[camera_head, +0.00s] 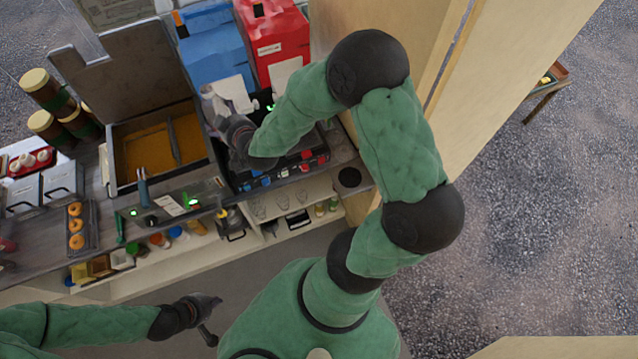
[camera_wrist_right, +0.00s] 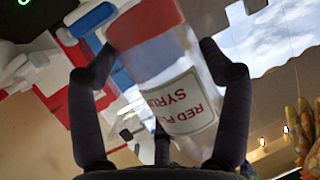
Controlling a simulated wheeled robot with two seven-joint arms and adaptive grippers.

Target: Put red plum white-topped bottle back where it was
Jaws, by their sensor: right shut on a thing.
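In the right wrist view, my right gripper (camera_wrist_right: 160,60) is shut on the red plum syrup bottle (camera_wrist_right: 180,85). The bottle is clear and pale, with a red band toward its far end and a white label reading "RED PL… SYR…" upside down. It is tilted between the dark fingers. In the head view, my right gripper (camera_head: 228,125) is above the counter, in front of the blue and red machines, and largely covered by its own wrist. The bottle's white top cannot be made out. My left gripper (camera_head: 214,320) is open and empty, low in front of the counter.
The counter (camera_head: 105,215) holds an open-lidded box (camera_head: 115,150), a doughnut tray (camera_head: 78,228), brown jars (camera_head: 45,95), a blue machine (camera_head: 215,50) and a red machine (camera_head: 275,40). Shelves below (camera_head: 280,205) hold small bottles and glasses. A wooden wall (camera_head: 480,60) stands at right.

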